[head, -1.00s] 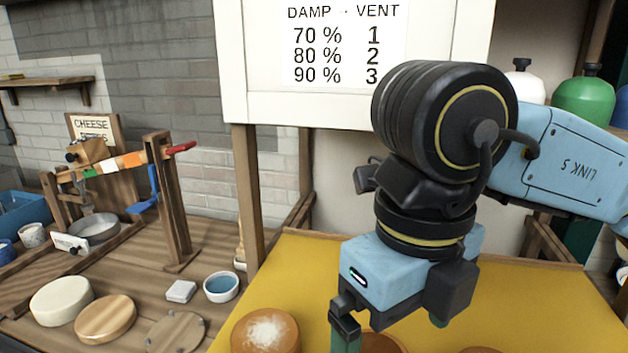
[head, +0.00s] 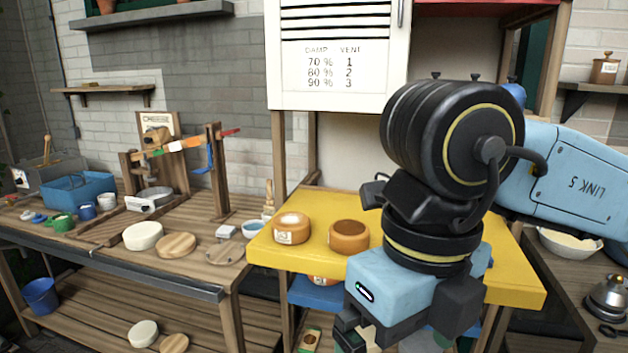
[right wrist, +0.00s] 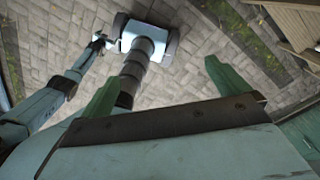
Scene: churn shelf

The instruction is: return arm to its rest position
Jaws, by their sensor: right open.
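My right arm comes in from the right in the head view, with its wrist bent down in front of the yellow shelf top (head: 500,290). My right gripper (head: 392,342) points down at the lower edge of that view, its fingertips cut off or hidden. In the right wrist view the two green fingers of the right gripper (right wrist: 168,86) are wide apart, with nothing between them, above paved floor. My left gripper does not show in the head view.
A wooden bench (head: 90,245) with bowls and a rack stands left. A white vent cabinet (head: 338,75) hangs behind. A bowl (head: 568,245) stands right.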

